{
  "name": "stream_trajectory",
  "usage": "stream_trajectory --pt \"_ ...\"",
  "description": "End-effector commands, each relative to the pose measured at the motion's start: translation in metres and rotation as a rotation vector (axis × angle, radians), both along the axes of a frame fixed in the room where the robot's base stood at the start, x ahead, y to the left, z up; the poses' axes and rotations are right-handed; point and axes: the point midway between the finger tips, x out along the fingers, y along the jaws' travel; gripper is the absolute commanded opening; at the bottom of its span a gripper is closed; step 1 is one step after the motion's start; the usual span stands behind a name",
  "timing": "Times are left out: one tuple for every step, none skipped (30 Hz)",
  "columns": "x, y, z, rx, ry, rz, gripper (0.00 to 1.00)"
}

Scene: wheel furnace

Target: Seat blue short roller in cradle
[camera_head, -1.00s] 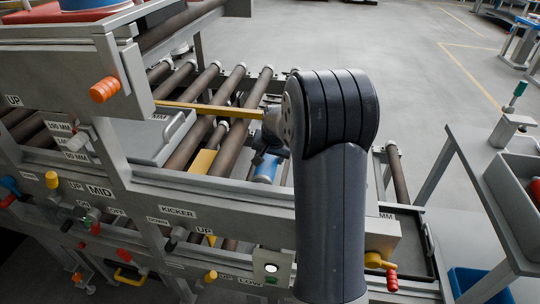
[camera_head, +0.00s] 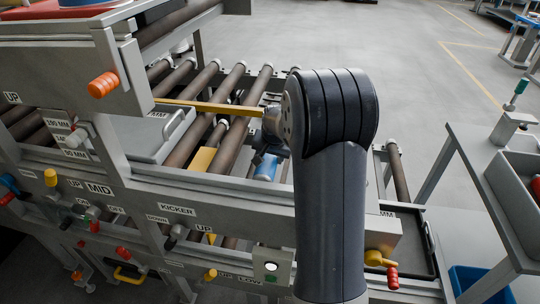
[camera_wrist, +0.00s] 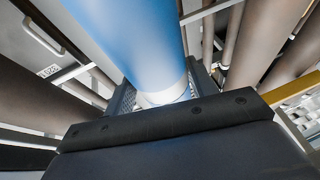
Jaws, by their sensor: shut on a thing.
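The blue short roller (camera_head: 267,167) shows in the head view just left of my arm, between the brown rollers of the conveyor. In the wrist view the blue roller (camera_wrist: 135,40) fills the upper middle, with a pale end close to my gripper. My gripper (camera_head: 268,150) is shut on the blue roller; in the wrist view its dark jaw pads (camera_wrist: 160,100) lie on both sides of the roller's end. My arm hides part of the roller and gripper in the head view. I cannot tell whether the roller touches a cradle.
Brown rollers (camera_head: 235,85) run along the conveyor around the gripper. A yellow bar (camera_head: 210,107) crosses above them. A grey front rail (camera_head: 200,190) with levers and labels stands nearer. A grey side table (camera_head: 480,190) with a bin is at right. Open floor lies behind.

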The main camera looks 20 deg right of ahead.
Motion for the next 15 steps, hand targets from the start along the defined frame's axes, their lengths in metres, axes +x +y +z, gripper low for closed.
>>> stream_trajectory --pt "0.001 -0.0003 0.0003 -0.001 -0.005 0.0 0.0" --pt "0.001 -0.0003 -0.0003 -0.001 -0.005 0.0 0.0" --pt "0.0011 -0.0002 -0.001 -0.001 -0.005 0.0 0.0" --pt "0.0011 -0.0002 -0.0016 -0.001 -0.005 0.0 0.0" --pt "0.001 -0.0002 -0.002 -0.001 -0.005 0.0 0.0" --pt "0.001 -0.0002 -0.0028 -0.001 -0.004 0.0 0.0" --pt "0.001 -0.0002 -0.0034 -0.001 -0.004 0.0 0.0" --pt "0.001 -0.0002 -0.0038 -0.001 -0.004 0.0 0.0" --pt "0.0011 -0.0002 -0.0046 -0.001 -0.004 0.0 0.0" --pt "0.001 -0.0002 -0.005 -0.001 -0.004 0.0 0.0" --pt "0.001 -0.0002 -0.0056 -0.001 -0.004 0.0 0.0" --pt "0.001 -0.0003 -0.0063 -0.001 -0.004 0.0 0.0" --pt "0.001 -0.0003 -0.0068 -0.001 -0.004 0.0 0.0" --pt "0.001 -0.0003 -0.0074 -0.001 -0.004 0.0 0.0" --pt "0.001 -0.0003 -0.008 -0.001 -0.004 0.0 0.0"
